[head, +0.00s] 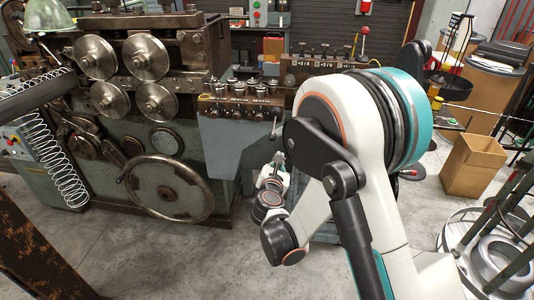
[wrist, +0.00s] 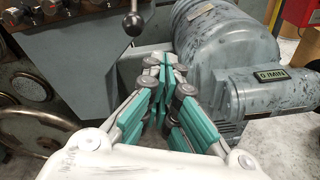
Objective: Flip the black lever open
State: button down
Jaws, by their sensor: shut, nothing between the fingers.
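A lever with a black ball knob (wrist: 133,24) hangs at the top of the wrist view, left of the middle, in front of the grey machine housing. In the head view a small dark lever (head: 274,124) hangs at the right front of the grey box, just left of my arm. My gripper (wrist: 166,64) has teal-padded fingers that come together at the tips and hold nothing. In the wrist view the fingertips are below and right of the knob, apart from it. In the head view my gripper (head: 276,160) is below the lever, partly hidden by my own arm.
A large grey motor (wrist: 235,55) with a smaller labelled motor (wrist: 270,92) stands close at the right of my gripper. A handwheel (head: 165,190) and several rollers (head: 148,57) are on the machine at left. A cardboard box (head: 473,165) stands at right. Some floor (head: 150,260) is clear.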

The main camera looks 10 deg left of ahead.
aim_at(273, 131)
jog(key=a+f+n, duration=0.1)
jog(key=a+f, duration=0.1)
jog(key=s+a+f+n+y, duration=0.1)
jog(key=a+f+n, duration=0.1)
jog(key=shift+s+b, duration=0.1)
jog(key=shift+b, duration=0.25)
jog(key=w+f+b, duration=0.1)
jog(key=w+b, duration=0.2)
jog(key=w, duration=0.7)
jog(key=shift+s+r+b, duration=0.2)
jog(key=shift+r+b, duration=0.1)
jog(key=shift+r, duration=0.6)
jog(key=shift+s+r+b, duration=0.2)
jog(key=shift+r+b, duration=0.1)
jog(key=shift+r, duration=0.6)
jog(key=shift+r, duration=0.15)
jog(key=shift+s+r+g+p, duration=0.2)
jog(key=shift+g+p, duration=0.1)
jog(key=shift+p, duration=0.3)
